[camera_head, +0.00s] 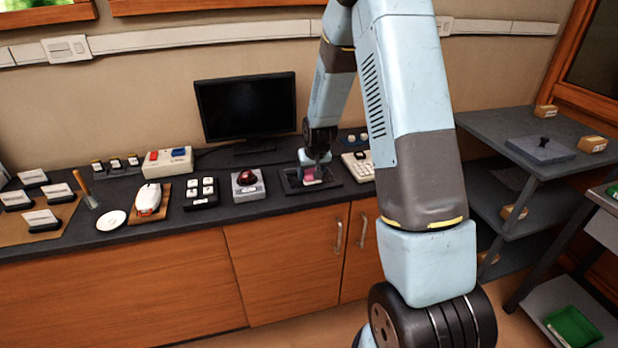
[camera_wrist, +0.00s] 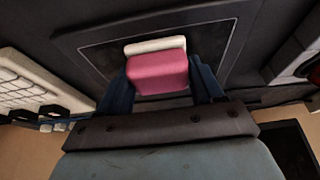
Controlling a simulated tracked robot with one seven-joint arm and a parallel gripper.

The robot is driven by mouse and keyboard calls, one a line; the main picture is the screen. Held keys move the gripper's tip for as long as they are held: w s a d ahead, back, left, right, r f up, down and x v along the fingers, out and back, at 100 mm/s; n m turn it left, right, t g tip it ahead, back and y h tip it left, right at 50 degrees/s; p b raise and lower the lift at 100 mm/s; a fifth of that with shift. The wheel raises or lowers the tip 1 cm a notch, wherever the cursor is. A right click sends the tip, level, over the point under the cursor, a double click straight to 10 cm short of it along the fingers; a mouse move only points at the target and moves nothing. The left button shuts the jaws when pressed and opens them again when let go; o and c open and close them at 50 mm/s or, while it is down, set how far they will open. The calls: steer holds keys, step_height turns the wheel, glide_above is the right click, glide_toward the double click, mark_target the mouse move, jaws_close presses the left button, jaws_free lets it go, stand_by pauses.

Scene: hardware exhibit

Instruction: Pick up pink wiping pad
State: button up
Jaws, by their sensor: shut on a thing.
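The pink wiping pad (camera_wrist: 158,73) is a pink block with a white strip along its far side. In the wrist view it sits between the two blue fingers of my gripper (camera_wrist: 160,85), which is shut on it. In the head view the pad (camera_head: 309,174) shows small under my gripper (camera_head: 313,170), over a dark flat tray or mat (camera_head: 334,178) on the counter. The arm partly hides this area. I cannot tell whether the pad touches the surface under it.
A grey box with a red button (camera_head: 248,186) stands left of the dark mat. A keyboard-like white device (camera_head: 357,166) lies to its right, partly behind my arm. A black monitor (camera_head: 246,108) stands behind. Several small devices fill the counter's left part.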

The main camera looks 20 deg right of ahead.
mark_target(312, 171)
steer(key=c, duration=0.4)
steer(key=shift+r, duration=0.6)
steer(key=v, duration=0.2)
steer(key=shift+w+r, duration=0.15)
steer(key=shift+r, duration=0.2)
steer(key=s+r, duration=0.9)
steer(key=s, duration=0.4)
steer(key=shift+s, duration=0.35)
steer(key=shift+r, duration=0.1)
